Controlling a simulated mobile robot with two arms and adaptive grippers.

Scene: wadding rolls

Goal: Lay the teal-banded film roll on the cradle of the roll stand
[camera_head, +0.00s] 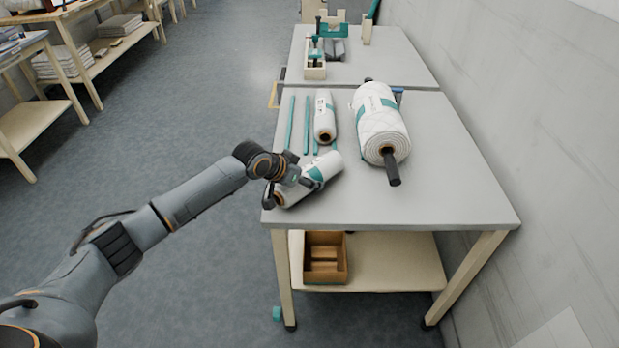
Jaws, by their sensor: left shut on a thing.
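My left gripper (281,192) is shut on a white film roll with a teal band (328,165) near the front left corner of the table. The roll lies slantwise, and the gripper hides part of it. I cannot tell whether it touches the tabletop. A second, smaller white roll (324,118) with a brown core lies just behind it. A wooden frame with teal parts (340,20) stands at the far end of the back table; it may be the roll stand, but its cradle is not clear. My right gripper is not in view.
A large wadding roll (379,115) on a black bar lies right of the film rolls. Thin teal strips (290,122) lie at the table's left edge. A wooden holder (316,70) stands on the back table. The front right tabletop (450,190) is clear. A brown box (326,258) sits below.

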